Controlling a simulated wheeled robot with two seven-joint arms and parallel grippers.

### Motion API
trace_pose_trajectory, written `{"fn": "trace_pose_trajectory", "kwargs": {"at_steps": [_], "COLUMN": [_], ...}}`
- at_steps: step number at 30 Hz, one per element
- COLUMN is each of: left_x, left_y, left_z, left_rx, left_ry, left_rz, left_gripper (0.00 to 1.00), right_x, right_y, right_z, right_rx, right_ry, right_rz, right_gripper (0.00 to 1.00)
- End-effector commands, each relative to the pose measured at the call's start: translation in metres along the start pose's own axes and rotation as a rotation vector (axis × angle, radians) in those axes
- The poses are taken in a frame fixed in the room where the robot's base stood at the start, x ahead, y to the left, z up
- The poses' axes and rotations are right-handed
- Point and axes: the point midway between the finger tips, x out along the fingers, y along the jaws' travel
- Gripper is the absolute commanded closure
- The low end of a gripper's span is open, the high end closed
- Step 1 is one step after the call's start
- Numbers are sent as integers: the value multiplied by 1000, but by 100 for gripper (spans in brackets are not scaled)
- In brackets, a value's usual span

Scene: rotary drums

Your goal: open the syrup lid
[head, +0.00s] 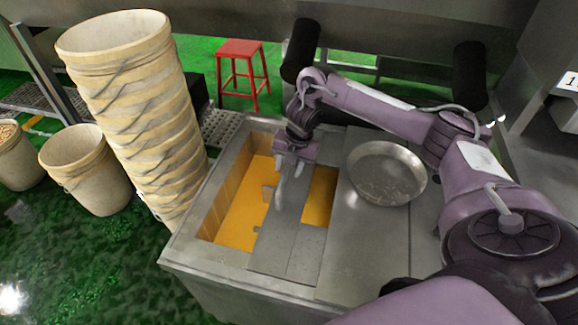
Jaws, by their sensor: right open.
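The syrup vat (175,257) is a grey metal box holding orange syrup (240,208). A flat grey metal lid panel (272,240) lies across its middle. Orange shows on the panel's left and in a smaller gap on its right. Small grey parts stick out at the panel's left edge; I cannot tell whether they are a handle. My right gripper (287,182) points down over the far part of the panel, its jaws open and with nothing seen between them. I cannot tell whether its fingertips touch the panel. My left gripper is not in view.
A round metal pan (386,173) rests on the flat cover (368,245) right of the opening. A tall stack of cream buckets (140,95) stands close at the vat's left, with another bucket (85,170) beside it. A red stool (241,68) stands behind.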

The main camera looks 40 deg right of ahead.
Motion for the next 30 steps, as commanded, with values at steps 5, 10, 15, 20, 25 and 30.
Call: {"fn": "trace_pose_trajectory", "kwargs": {"at_steps": [5, 10, 15, 20, 25, 30], "left_x": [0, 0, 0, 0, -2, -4], "left_y": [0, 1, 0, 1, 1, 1], "left_z": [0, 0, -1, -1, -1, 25], "left_rx": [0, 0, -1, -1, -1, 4], "left_ry": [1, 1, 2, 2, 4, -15], "left_rz": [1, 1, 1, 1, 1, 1], "left_gripper": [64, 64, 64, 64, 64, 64], "right_x": [1, 1, 1, 1, -1, -9], "right_y": [0, 0, 0, 0, -6, -44], "right_z": [0, 0, 0, 0, 0, 1], "right_rx": [0, 0, 0, 0, 2, 6], "right_ry": [0, 0, 0, 0, 0, 1], "right_rz": [0, 0, 0, 0, -1, -9], "right_gripper": [59, 73, 95, 100, 100, 100]}}
